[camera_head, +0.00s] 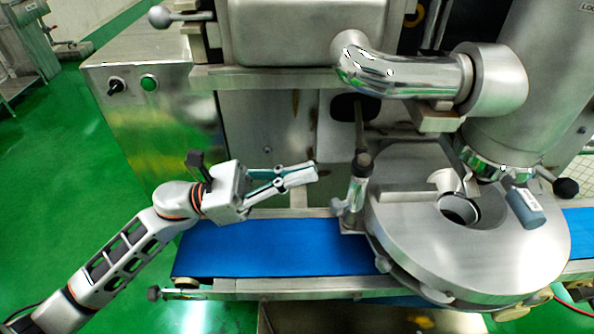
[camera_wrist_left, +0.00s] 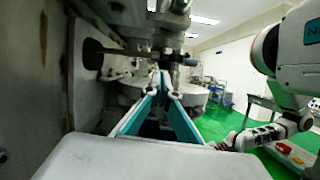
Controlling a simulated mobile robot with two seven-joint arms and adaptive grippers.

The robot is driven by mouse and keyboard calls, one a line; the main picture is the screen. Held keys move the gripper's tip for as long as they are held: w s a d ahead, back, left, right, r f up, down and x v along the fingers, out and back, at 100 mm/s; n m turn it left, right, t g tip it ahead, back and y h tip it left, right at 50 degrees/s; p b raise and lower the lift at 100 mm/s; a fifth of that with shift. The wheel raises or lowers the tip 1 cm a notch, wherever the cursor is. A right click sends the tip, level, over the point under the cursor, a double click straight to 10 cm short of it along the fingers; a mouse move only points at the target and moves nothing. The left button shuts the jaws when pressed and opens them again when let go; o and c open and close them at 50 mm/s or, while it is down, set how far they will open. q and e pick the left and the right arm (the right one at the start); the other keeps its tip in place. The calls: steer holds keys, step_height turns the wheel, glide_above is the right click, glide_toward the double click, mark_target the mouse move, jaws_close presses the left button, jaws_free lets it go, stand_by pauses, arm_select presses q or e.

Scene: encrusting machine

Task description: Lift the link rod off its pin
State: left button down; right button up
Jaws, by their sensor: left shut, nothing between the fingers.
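A thin dark rod (camera_head: 359,128) runs down to a dark collar on an upright metal post (camera_head: 354,190) beside the round metal disc; it looks like the link rod. I cannot make out its pin clearly. My left gripper (camera_head: 314,173) points right, with its tips a short gap to the left of the post. Its fingers are shut with nothing between them. In the left wrist view the teal-sided fingers (camera_wrist_left: 163,78) come together ahead, below blurred metal machine parts. Part of my right arm shows at the right of that view; its gripper is too small to read.
A blue conveyor belt (camera_head: 275,248) runs below the left gripper and under the large round disc (camera_head: 500,255). A polished bent pipe (camera_head: 400,72) hangs above the post. A steel cabinet with a green button (camera_head: 149,83) stands at the left. Green floor is open at the left.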

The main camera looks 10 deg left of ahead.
arm_select(q)
steer(key=p+x, duration=0.1)
steer(key=x, duration=0.5)
steer(key=shift+d+r, duration=0.2)
steer(key=shift+d, duration=0.15)
arm_select(e)
steer(key=shift+s+a+r, duration=0.1)
steer(key=shift+a+r, duration=0.05)
steer(key=shift+r, duration=0.3)
